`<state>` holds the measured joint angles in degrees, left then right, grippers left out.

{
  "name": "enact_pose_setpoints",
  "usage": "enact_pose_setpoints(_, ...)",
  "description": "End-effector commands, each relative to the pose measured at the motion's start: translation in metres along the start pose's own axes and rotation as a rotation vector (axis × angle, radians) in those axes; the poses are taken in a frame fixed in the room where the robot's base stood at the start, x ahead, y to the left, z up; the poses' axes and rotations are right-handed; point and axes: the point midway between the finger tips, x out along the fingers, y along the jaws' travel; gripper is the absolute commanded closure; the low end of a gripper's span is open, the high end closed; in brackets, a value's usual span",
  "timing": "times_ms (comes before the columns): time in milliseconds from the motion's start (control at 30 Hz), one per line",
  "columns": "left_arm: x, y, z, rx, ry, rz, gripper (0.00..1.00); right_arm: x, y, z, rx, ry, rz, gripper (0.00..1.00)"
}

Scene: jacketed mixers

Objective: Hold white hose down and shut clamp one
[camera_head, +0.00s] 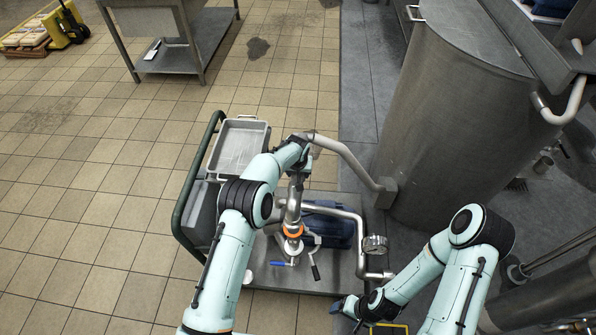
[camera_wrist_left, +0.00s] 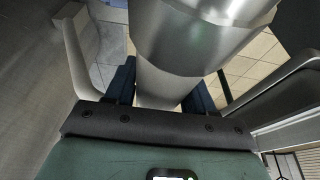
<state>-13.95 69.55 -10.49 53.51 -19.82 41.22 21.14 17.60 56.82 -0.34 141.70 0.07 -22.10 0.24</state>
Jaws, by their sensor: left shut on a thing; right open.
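The white hose (camera_head: 345,152) looks like a pale grey bent tube from the tank's foot to my left gripper (camera_head: 303,163). In the left wrist view my left gripper (camera_wrist_left: 158,90) is shut on a pale tapered piece (camera_wrist_left: 160,85), apparently the hose's end, with a wide metal part above it. My left wrist hides this grip from the head. Below stands a metal pipe joint with an orange ring (camera_head: 292,232). A blue-handled lever (camera_head: 282,263) and a dark lever (camera_head: 315,268) are there; I cannot tell which is clamp one. My right gripper (camera_head: 345,306) is open and low, right of the levers.
A cart (camera_head: 262,277) with a green rail carries a metal tray (camera_head: 239,146), a blue motor (camera_head: 328,228) and a pressure gauge (camera_head: 375,244) on a bent pipe. A big steel tank (camera_head: 455,110) stands to the right.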

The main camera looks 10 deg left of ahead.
Motion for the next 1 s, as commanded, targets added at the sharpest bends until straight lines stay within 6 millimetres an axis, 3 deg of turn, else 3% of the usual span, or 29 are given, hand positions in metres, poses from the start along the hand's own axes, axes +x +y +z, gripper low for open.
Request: enact_pose_setpoints(1000, 0.023, 0.0, 0.007, 0.0, 0.0, 0.0, 0.73, 0.0, 0.0, 0.0, 0.0, 0.0, 0.0, 0.23)
